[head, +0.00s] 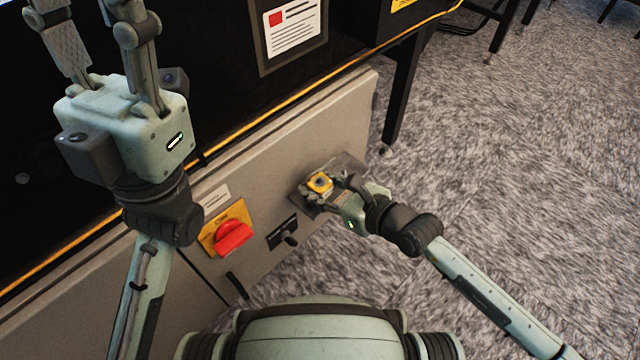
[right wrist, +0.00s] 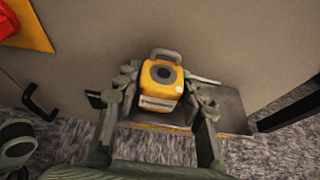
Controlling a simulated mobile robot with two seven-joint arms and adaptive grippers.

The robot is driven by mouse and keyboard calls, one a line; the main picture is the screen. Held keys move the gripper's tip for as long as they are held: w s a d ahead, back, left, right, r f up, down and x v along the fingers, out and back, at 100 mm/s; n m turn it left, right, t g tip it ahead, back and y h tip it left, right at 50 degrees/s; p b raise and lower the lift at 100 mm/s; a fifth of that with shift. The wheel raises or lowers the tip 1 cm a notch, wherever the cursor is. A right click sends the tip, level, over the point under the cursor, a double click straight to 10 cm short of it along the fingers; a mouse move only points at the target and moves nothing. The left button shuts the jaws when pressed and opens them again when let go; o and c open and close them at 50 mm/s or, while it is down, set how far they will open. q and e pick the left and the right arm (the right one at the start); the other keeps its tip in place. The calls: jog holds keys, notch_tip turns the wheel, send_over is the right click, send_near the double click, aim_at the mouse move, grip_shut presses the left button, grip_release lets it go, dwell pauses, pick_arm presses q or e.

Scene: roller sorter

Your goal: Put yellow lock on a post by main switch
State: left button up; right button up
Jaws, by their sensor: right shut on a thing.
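The yellow lock (head: 320,183) is a small block with a dark round face and a grey shackle. In the right wrist view the lock (right wrist: 161,84) sits between the fingers, its shackle pointing up toward the panel. My right gripper (head: 323,187) is shut on it, above a grey metal plate on the cabinet front. The main switch (head: 232,237) is a red knob on a yellow plate, left of the gripper. I cannot make out a post clearly. My left gripper (head: 90,25) is raised at the upper left, fingers apart, tips out of frame.
The grey metal plate (head: 349,167) juts from the grey cabinet (head: 290,150). A black lever fitting (head: 284,234) sits between the plate and the main switch. A black handle (head: 237,286) is lower left. Carpet (head: 520,180) is open to the right.

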jog(key=shift+f, duration=0.2)
dwell(0.5)
jog(key=o, duration=1.3)
jog(key=shift+s+d, duration=0.1)
jog(key=v, duration=1.1)
jog(key=shift+s+d+r, duration=0.1)
jog(key=shift+s+d, duration=0.2)
